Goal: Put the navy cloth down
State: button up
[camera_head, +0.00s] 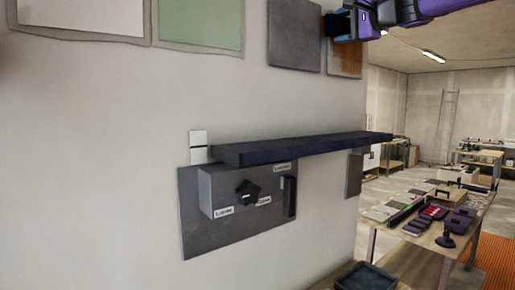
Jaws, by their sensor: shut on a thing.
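My gripper (345,27) is at the top right, at the end of the purple and black arm, in front of the wall and above the dark shelf. It is shut on a small dark navy piece (338,24), which looks like the navy cloth. The cloth's outline is hard to separate from the gripper's dark parts. It is held in the air, well clear of the shelf and the tables.
A long dark shelf (300,148) juts from the wall above a grey panel (225,232) with a box, a dark knob and labels. A wooden table (400,235) with tools and tiles stands at right. A dark tray (366,277) lies at the bottom.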

jog(key=w+d, duration=0.8)
jog(key=d, duration=0.3)
jog(key=shift+d, duration=0.1)
